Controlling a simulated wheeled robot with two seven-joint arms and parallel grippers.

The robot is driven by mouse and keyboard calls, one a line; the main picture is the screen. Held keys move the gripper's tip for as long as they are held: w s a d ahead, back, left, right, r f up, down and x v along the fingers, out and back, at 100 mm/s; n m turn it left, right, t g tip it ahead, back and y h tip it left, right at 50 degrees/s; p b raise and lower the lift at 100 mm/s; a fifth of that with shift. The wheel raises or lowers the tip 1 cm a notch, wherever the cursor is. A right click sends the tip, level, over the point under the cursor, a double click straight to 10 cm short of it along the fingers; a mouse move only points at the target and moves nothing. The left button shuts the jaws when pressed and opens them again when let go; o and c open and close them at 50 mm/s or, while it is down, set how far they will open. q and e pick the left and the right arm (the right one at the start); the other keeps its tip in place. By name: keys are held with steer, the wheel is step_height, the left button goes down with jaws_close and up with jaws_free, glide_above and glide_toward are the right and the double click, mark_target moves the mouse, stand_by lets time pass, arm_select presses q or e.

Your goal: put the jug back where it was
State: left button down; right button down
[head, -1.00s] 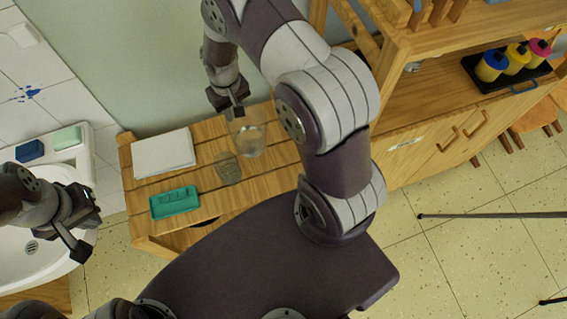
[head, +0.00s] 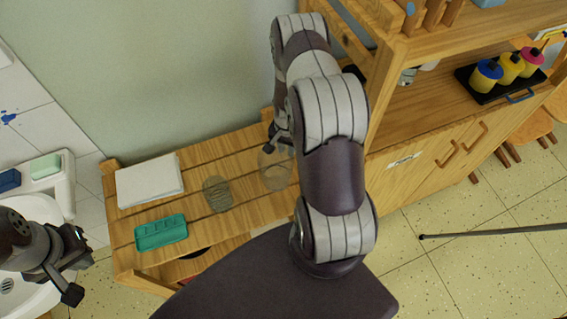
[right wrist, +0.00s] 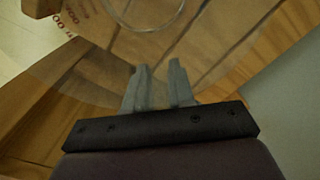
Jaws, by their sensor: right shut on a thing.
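The jug (head: 277,172) is clear glass and hard to make out. It is at the right part of the slatted wooden bench top (head: 250,212), beside the shelf unit. My right gripper (head: 279,137) is shut on it at its far side, partly hidden by my arm. In the right wrist view the fingers (right wrist: 159,82) are close together against the clear jug wall (right wrist: 185,45), with a round rim beyond. I cannot tell whether the jug touches the bench. My left gripper (head: 78,276) is empty and open near the sink at the left.
A grey see-through round thing (head: 217,193) is on the bench left of the jug. A paper stack (head: 149,181) and a green tray (head: 161,233) lie further left. The wooden shelf unit (head: 425,130) stands close on the right, with paint bottles on a black tray (head: 493,95).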

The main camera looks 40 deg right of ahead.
mark_target(286, 156)
steer(key=shift+f, duration=2.35)
steer(key=shift+f, duration=0.1)
steer(key=shift+f, duration=0.1)
steer(key=c, duration=1)
jaws_free()
steer(key=shift+o, duration=0.2)
